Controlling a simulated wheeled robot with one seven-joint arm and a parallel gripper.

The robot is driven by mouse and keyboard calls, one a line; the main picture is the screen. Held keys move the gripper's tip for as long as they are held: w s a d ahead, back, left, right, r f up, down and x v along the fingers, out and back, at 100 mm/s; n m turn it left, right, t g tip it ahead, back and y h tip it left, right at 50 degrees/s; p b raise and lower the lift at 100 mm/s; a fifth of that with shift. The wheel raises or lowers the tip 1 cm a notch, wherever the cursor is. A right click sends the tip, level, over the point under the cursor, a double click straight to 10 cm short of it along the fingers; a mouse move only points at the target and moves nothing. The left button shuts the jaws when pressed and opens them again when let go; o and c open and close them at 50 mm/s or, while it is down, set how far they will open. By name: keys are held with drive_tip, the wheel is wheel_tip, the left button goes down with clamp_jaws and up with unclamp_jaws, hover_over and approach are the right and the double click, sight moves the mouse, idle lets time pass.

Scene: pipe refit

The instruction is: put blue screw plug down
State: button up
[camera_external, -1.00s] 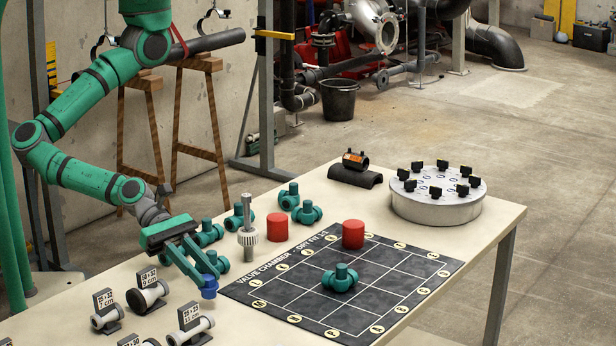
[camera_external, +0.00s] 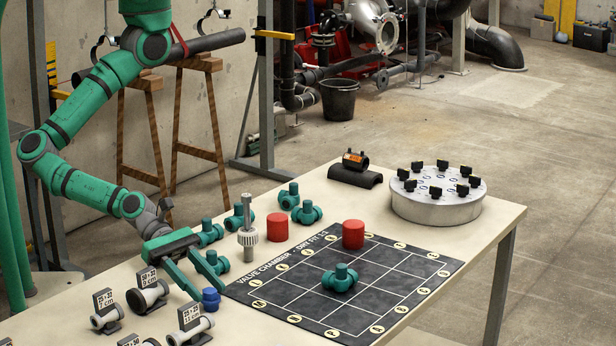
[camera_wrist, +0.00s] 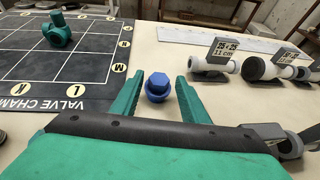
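The blue screw plug (camera_external: 210,298) stands on the bare table just off the near left corner of the dark grid mat. It also shows in the wrist view (camera_wrist: 157,87), with its hexagonal head up. My gripper (camera_external: 207,285) is low over the table, its green fingers on either side of the plug. In the wrist view my gripper (camera_wrist: 158,90) is open, with a clear gap between the plug and each finger.
The grid mat (camera_external: 290,303) carries a teal fitting (camera_external: 340,278) and a red cylinder (camera_external: 353,234). Labelled white pipe pieces (camera_external: 190,326) stand left of the plug. Several teal fittings (camera_external: 307,213), a grey post tool (camera_external: 248,235) and another red cylinder (camera_external: 277,227) stand behind.

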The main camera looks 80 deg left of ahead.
drive_tip(key=shift+r, duration=0.15)
drive_tip(key=v, duration=1.2)
drive_tip(key=shift+w+r, duration=0.1)
